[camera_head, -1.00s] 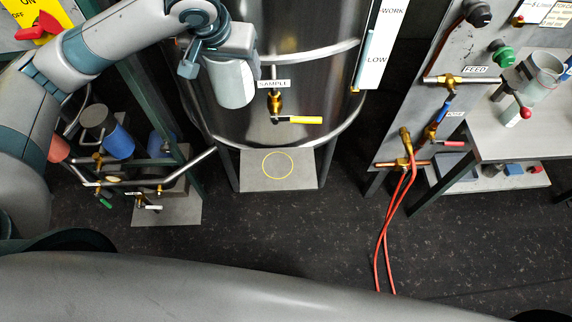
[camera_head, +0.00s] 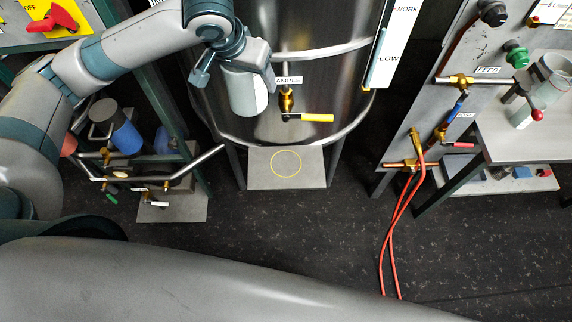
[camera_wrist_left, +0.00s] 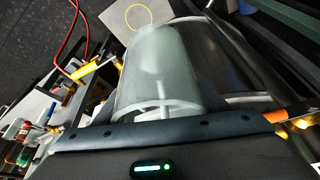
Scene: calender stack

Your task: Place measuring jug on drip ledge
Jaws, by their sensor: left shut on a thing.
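The measuring jug (camera_head: 247,92) is a pale, translucent vessel in front of the steel tank. My left gripper (camera_head: 232,62) is shut on it and holds it in the air. In the left wrist view, the jug (camera_wrist_left: 152,68) fills the middle, between the fingers of the gripper (camera_wrist_left: 165,115). The drip ledge (camera_head: 315,178) is a flat grey plate with a yellow ring, low at the foot of the tank. The jug is above and left of the ring in the head view, apart from the ledge. The ledge (camera_wrist_left: 112,22) also shows at the top of the wrist view. My right gripper is not in view.
The sample tap (camera_head: 287,103) with its yellow handle (camera_head: 317,118) sticks out from the tank above the ledge. A pipe rack with a blue cylinder (camera_head: 127,138) stands at left. Red hoses (camera_head: 392,240) hang from the right panel. Another clear vessel (camera_head: 548,75) stands on the right bench.

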